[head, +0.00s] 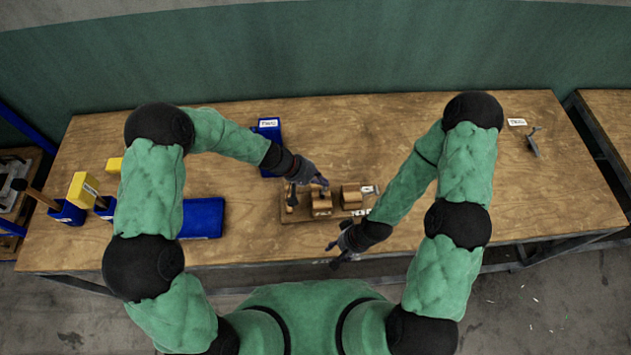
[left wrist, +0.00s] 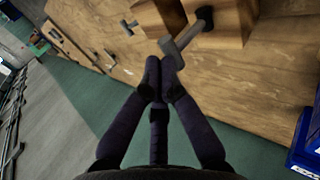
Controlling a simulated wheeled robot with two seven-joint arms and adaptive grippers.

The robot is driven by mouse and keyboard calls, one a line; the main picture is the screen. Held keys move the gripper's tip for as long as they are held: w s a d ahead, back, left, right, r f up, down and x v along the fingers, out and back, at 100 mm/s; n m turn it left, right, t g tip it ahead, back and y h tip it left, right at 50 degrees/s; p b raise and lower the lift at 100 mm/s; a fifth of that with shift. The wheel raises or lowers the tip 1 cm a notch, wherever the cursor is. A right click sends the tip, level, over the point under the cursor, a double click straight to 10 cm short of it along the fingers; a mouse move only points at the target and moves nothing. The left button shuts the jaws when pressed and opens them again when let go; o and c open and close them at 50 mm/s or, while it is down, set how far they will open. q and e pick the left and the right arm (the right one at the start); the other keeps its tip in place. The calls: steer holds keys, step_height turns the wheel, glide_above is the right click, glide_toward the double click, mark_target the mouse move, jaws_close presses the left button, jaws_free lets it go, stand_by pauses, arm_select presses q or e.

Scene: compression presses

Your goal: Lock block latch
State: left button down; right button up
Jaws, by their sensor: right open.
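A wooden block fixture on a board (head: 290,217) lies at the table's front middle. It carries a middle block (head: 321,206) and a right block (head: 351,198). In the left wrist view a grey metal latch lever (left wrist: 186,36) lies against a wooden block (left wrist: 232,25). My left gripper (head: 322,181) is over the fixture. In its wrist view the fingertips (left wrist: 161,66) are together, close to the lever's lower end; no part of the lever shows between them. Contact cannot be told. My right gripper (head: 335,255) is open and empty, in front of the table edge.
A blue block-shaped base (head: 268,130) stands behind the fixture and a blue box (head: 203,218) to its left. A small grey clamp-like item (head: 533,143) lies at right. The table's right side is mostly clear.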

arm_select(q)
steer(key=shift+d, duration=0.7)
arm_select(e)
steer(key=shift+r, duration=0.1)
arm_select(q)
steer(key=shift+d, duration=0.15)
arm_select(e)
steer(key=shift+r, duration=0.1)
arm_select(q)
steer(key=shift+r+p, duration=0.45)
steer(key=shift+r, duration=0.3)
arm_select(e)
steer(key=shift+r, duration=0.25)
arm_select(q)
steer(key=shift+r, duration=0.15)
arm_select(e)
steer(key=shift+r, duration=0.1)
